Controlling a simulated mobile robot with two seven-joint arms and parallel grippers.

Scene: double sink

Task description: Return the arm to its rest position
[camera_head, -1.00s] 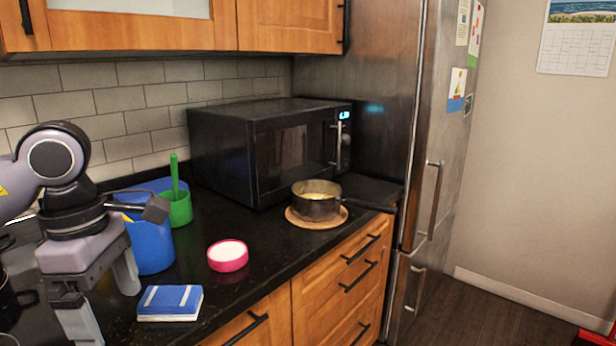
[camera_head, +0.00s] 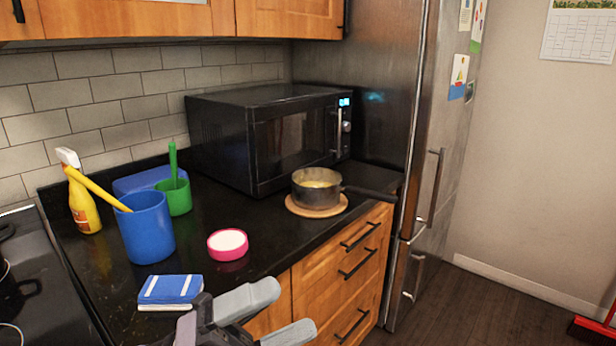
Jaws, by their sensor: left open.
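My left gripper (camera_head: 278,318) is at the bottom of the head view, in front of the counter's front edge. Its two grey fingers are spread apart with nothing between them. Most of the left arm is outside the picture. My right gripper does not show.
The black counter (camera_head: 110,300) holds a blue cup (camera_head: 146,229), a green cup (camera_head: 178,198), a yellow spray bottle (camera_head: 82,206), a pink bowl (camera_head: 228,246) and a pot (camera_head: 317,189) on a round board (camera_head: 317,209). A microwave (camera_head: 270,140) stands behind. Stove at left.

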